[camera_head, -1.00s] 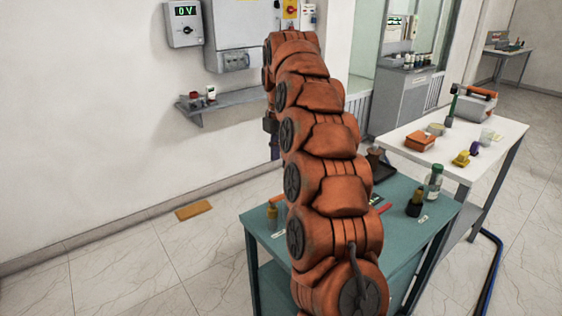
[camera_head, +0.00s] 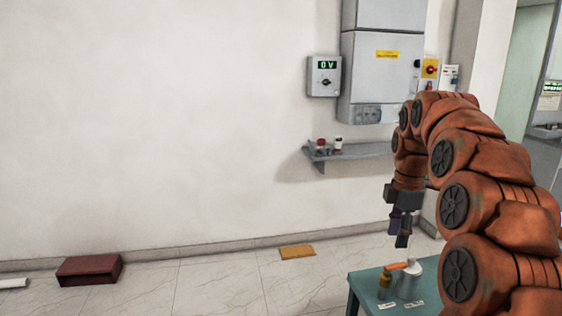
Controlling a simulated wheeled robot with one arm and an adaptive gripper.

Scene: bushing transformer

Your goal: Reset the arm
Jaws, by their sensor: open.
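My orange arm (camera_head: 480,190) rises at the right of the picture, arches over and hangs down at its far end. My gripper (camera_head: 402,236) points downward in front of the wall, above the far part of the teal table (camera_head: 362,292). Its dark fingers show small, with no object seen between them. It is open and apart from the things on the table.
A grey cabinet (camera_head: 378,80), a 0 V display box (camera_head: 324,76) and a shelf (camera_head: 350,152) with small items are on the wall. A dark red box (camera_head: 89,269) and a tan slab (camera_head: 297,252) lie on the floor.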

